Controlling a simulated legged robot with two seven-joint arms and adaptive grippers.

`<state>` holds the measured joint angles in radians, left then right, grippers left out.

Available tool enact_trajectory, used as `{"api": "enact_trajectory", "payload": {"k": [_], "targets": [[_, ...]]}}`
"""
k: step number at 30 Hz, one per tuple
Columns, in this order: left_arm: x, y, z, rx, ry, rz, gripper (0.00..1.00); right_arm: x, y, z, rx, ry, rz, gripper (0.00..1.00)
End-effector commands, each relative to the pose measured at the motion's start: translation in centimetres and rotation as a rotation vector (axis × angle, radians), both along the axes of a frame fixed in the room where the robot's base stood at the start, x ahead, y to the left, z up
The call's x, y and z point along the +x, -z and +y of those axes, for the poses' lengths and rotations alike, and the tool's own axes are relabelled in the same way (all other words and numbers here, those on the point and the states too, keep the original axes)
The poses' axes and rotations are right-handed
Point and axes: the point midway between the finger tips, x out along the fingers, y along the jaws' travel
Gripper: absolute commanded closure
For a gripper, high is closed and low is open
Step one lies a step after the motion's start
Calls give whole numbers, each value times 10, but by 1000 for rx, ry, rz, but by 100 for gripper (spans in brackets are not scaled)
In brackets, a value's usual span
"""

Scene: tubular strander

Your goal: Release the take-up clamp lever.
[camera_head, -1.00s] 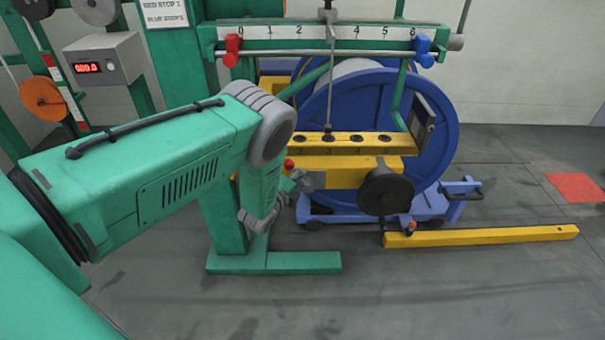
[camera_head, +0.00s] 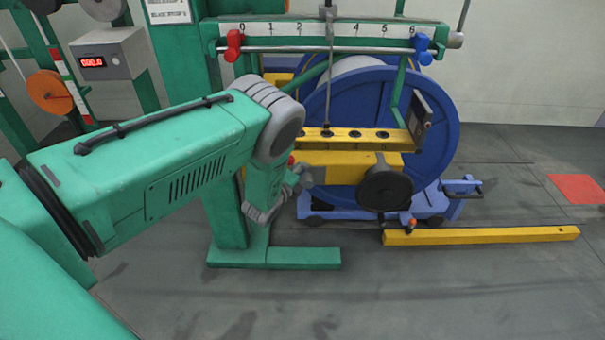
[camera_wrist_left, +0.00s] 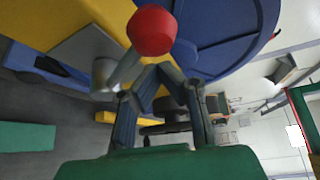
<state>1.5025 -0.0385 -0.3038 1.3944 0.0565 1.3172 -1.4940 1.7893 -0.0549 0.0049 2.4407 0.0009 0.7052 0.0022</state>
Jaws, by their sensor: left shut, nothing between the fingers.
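The clamp lever has a red ball knob (camera_wrist_left: 152,30) and a short grey arm running to a grey hub (camera_wrist_left: 105,74) on the yellow beam. In the head view the red knob (camera_head: 291,160) shows just past my left forearm, which hides much of the lever. My left gripper (camera_wrist_left: 153,70) is shut and empty, its fingertips close to the knob and the lever arm. I cannot tell whether they touch. In the head view this gripper (camera_head: 302,179) is beside the left end of the yellow beam (camera_head: 345,164). My right gripper is not in view.
The blue reel (camera_head: 446,133) stands behind the yellow beam, on a blue cart (camera_head: 455,201). A black round part (camera_head: 386,188) hangs at the beam's front. A yellow bar (camera_head: 480,236) lies on the floor at right. A green post (camera_head: 222,205) stands left of the gripper. The front floor is clear.

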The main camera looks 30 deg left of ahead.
Motion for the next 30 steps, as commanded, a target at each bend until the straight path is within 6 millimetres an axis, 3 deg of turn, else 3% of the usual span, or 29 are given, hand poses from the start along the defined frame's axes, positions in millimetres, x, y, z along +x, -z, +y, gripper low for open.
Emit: {"api": "enact_trajectory", "payload": {"k": [1,3,9,15,30], "targets": [[7,-10,-6,0,8,-8,100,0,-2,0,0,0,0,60],[-16,-3,-8,1,7,3,100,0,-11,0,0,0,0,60],[-58,10,-11,-9,12,-3,100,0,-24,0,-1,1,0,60],[-84,17,-13,-11,12,-8,100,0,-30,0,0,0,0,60],[-91,18,-17,-5,14,-9,100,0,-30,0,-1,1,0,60]]}}
